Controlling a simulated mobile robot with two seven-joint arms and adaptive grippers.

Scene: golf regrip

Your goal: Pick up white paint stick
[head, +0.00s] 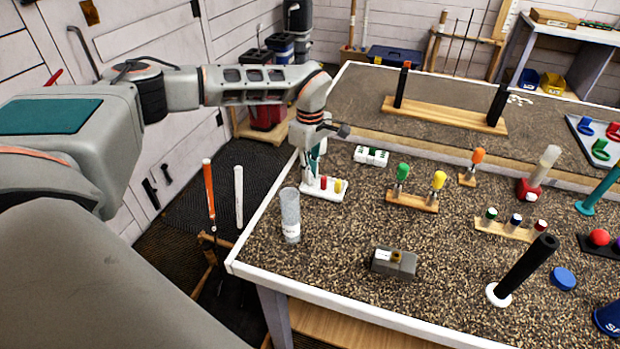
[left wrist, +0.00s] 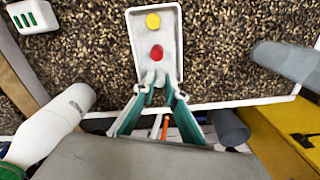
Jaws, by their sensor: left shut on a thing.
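A small white tray (head: 325,192) stands near the table's left edge in the head view. A red paint stick (head: 323,182) and a yellow paint stick (head: 338,186) stand in it; the tray also shows in the left wrist view (left wrist: 134,40). My left gripper (head: 312,178) reaches down at the tray's left end. In the left wrist view its green fingers (left wrist: 157,85) close at the tray's near end, on the white paint stick (left wrist: 159,75), just beside the red one. The stick is small and mostly hidden by the fingertips. My right gripper is not in view.
A grey translucent cylinder (head: 290,216) stands just in front of the tray. A green and white box (head: 371,156) lies behind it, and a wooden block (head: 412,201) with green and yellow tops is to the right. A grey box (head: 394,265) sits nearer the front.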

